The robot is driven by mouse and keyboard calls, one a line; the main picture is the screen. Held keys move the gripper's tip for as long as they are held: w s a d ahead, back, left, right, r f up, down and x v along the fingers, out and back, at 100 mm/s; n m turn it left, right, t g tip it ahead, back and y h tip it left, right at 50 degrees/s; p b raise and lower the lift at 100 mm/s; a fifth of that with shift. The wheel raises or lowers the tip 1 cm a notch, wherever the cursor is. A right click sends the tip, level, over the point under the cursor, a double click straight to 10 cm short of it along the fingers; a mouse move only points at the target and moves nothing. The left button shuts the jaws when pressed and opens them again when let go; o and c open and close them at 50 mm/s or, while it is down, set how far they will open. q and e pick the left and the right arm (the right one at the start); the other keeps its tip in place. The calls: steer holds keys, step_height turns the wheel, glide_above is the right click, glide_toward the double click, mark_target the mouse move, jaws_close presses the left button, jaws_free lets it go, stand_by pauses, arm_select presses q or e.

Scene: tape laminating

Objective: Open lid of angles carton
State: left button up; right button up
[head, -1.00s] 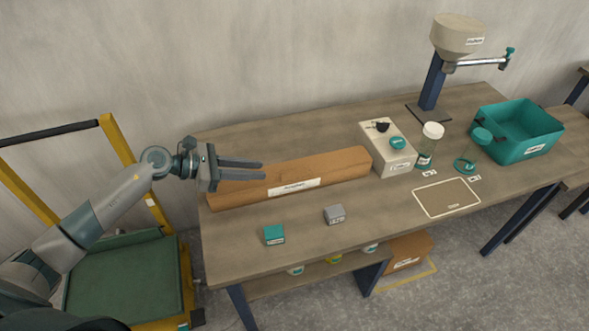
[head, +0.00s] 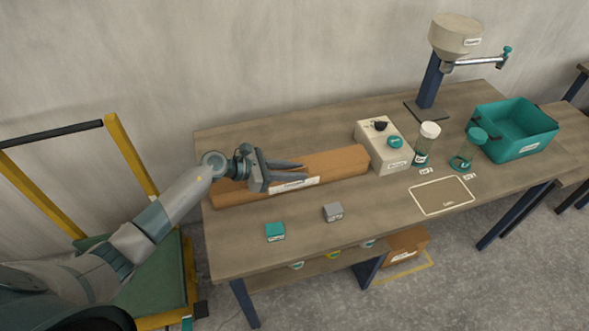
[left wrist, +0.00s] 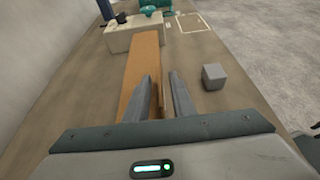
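The long brown carton (head: 345,163) lies along the back left of the table, with a white label on its front that is too small to read and partly covered by my gripper. I see no raised lid on it. My left gripper (head: 306,172) is open and empty over the carton's front edge. In the left wrist view the carton (left wrist: 143,55) runs away ahead. There, one finger of my left gripper (left wrist: 160,76) is over its top and the other is beside its front edge. I cannot tell whether they touch it. My right gripper is out of view.
A teal block (head: 275,231) and a grey block (head: 333,212) sit in front of the carton. A pale control box (head: 378,148) stands at its right end. Two jars, an outlined mat (head: 443,195) and a teal bin (head: 520,150) are farther right.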

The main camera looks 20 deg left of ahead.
arm_select(q)
jaws_close()
stand_by(1.5)
